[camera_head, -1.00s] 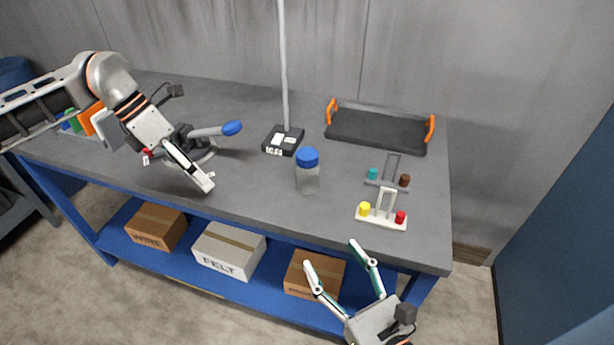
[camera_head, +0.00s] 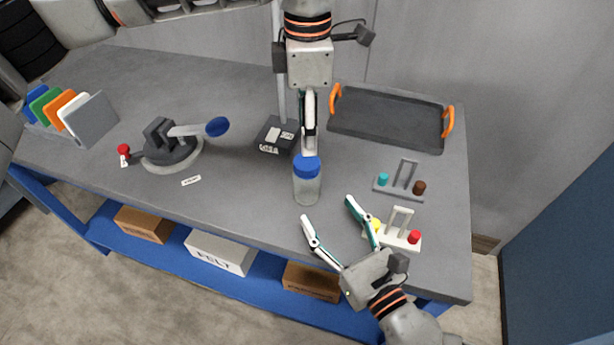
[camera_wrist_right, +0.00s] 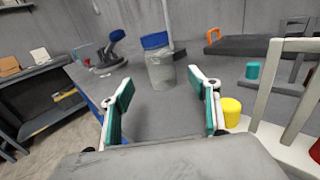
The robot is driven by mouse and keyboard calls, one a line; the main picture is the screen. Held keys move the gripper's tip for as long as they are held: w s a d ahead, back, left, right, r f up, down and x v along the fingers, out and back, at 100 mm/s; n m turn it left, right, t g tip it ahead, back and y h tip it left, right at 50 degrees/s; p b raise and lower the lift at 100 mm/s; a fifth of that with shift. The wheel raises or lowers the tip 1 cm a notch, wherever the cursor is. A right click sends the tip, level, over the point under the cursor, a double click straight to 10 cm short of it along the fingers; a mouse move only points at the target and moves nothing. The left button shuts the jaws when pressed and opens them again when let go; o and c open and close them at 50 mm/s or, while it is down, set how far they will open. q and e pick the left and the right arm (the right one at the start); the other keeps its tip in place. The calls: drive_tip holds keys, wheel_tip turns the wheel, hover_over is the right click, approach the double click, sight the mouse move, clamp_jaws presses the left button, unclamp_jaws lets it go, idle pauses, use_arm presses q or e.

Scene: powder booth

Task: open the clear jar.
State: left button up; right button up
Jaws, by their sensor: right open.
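The clear jar (camera_head: 307,187) with its blue lid (camera_head: 307,166) stands upright on the grey table. In the right wrist view the jar (camera_wrist_right: 161,71) stands ahead, beyond and between the fingers. My right gripper (camera_head: 328,208) is open and empty, in front of the jar at the table's front edge, its fingers pointing toward it. My left gripper (camera_head: 309,148) comes down from above, just behind the lid; its fingers look close together and partly overlap the lid's far side. I cannot tell whether it touches the lid or how open it is.
A white stand with yellow and red pegs (camera_head: 397,237) is close to the right gripper. A grey stand (camera_head: 399,188) and black tray (camera_head: 388,118) with orange handles are at right. A pole base (camera_head: 278,136) stands behind the jar. A lever press (camera_head: 172,145) is at left.

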sight(313, 189)
drive_tip(key=x, duration=1)
drive_tip(key=shift+w+a, duration=0.15)
drive_tip(key=shift+w, duration=0.2)
clamp_jaws()
